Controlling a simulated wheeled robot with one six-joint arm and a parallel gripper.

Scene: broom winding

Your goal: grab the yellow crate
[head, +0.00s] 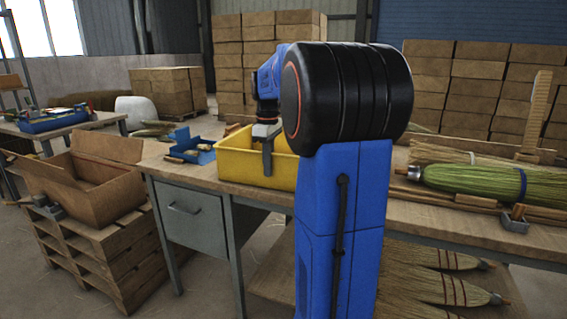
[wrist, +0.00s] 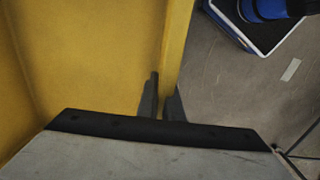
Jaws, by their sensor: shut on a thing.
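The yellow crate (head: 230,162) sits on the wooden workbench (head: 455,215), left of my blue arm, which hides its right part. My gripper (head: 267,158) is at the crate's near wall, with one finger showing on the outside of it. In the wrist view the crate's yellow wall (wrist: 177,50) runs between the two fingers of my gripper (wrist: 163,100), which are shut on it. The crate's inside (wrist: 80,60) fills the left of that view.
A blue tray (head: 192,150) with small items stands on the bench left of the crate. Green and straw brooms (head: 465,180) lie on the bench at right. A cardboard box (head: 85,185) sits on pallets at left. Stacked boxes (head: 480,90) stand behind.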

